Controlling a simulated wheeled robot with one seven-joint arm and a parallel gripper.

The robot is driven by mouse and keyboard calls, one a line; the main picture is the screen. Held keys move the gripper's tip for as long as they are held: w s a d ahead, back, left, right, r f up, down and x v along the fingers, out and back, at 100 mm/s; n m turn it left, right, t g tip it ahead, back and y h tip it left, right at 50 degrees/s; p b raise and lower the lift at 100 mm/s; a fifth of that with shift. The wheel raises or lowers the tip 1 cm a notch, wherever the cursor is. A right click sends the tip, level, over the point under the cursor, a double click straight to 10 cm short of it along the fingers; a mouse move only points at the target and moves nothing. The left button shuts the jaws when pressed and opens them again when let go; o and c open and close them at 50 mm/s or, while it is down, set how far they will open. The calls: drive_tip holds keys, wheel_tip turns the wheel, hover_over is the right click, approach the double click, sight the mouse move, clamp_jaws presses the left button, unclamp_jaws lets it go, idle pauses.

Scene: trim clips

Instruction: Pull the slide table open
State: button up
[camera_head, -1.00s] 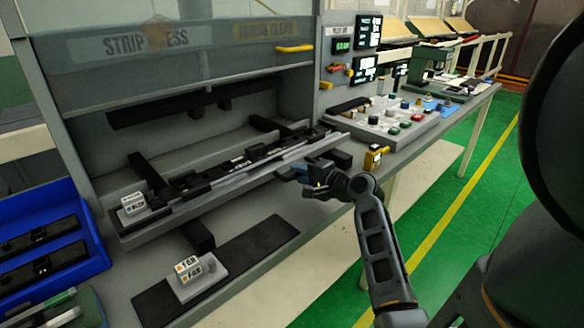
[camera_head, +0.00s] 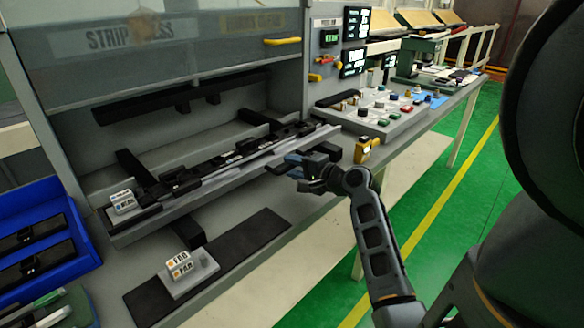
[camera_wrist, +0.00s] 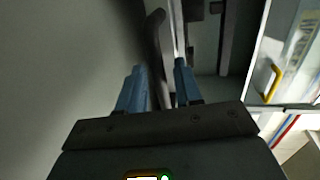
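The slide table (camera_head: 205,188) is a long grey tray with black fixtures, lying in the press opening. A dark bar handle (camera_head: 333,153) shows off its front right end. My gripper (camera_head: 297,167) is at this handle, with part of the bar showing on either side of it. In the wrist view the two blue fingers (camera_wrist: 160,80) stand apart, with the dark handle (camera_wrist: 158,45) running between them, nearer the left finger. A gap shows beside the right finger, so the gripper looks open. The exact finger contact in the head view is too small to tell.
A small labelled stand (camera_head: 190,275) sits on the black mat (camera_head: 245,245) in front. A blue bin (camera_head: 85,250) is at left. A button panel (camera_head: 385,112) and a yellow box (camera_head: 364,150) are to the right.

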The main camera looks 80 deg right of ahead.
drive_tip(key=b+v, duration=0.1)
drive_tip(key=v, duration=0.5)
drive_tip(key=shift+s+a, duration=0.25)
drive_tip(key=shift+s, duration=0.1)
